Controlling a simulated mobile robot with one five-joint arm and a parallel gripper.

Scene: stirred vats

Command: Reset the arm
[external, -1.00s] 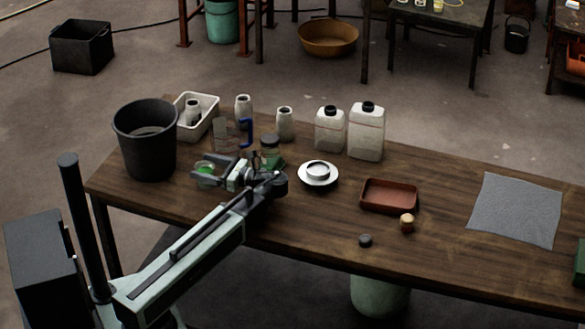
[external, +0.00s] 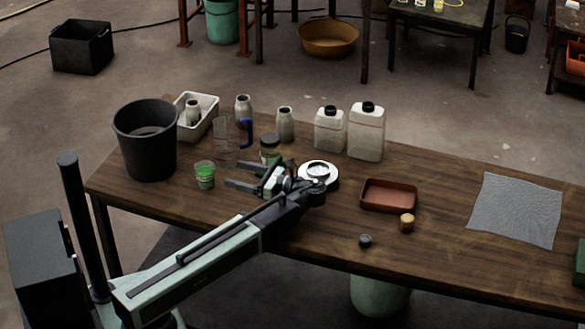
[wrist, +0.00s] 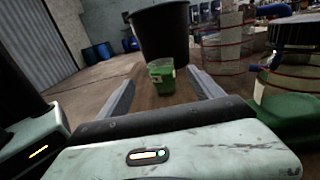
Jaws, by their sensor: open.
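My gripper (external: 240,174) is open and empty above the table, its fingers pointing left. A small clear cup with green contents (external: 205,177) stands upright on the table beyond the fingertips, apart from them. In the wrist view the cup (wrist: 161,77) shows ahead between the two fingers. My arm reaches in from the lower left and partly hides a jar with a dark lid and green base (external: 270,149). That jar is close at the right in the wrist view (wrist: 290,85).
A black bucket (external: 146,150) stands behind the cup. A white tray (external: 207,123), grey bottles (external: 285,124), white jugs (external: 366,138) and a blue-handled item (external: 246,130) stand at the back. A white dish (external: 330,182) is beside my wrist. A brown tray (external: 388,204) lies to the right.

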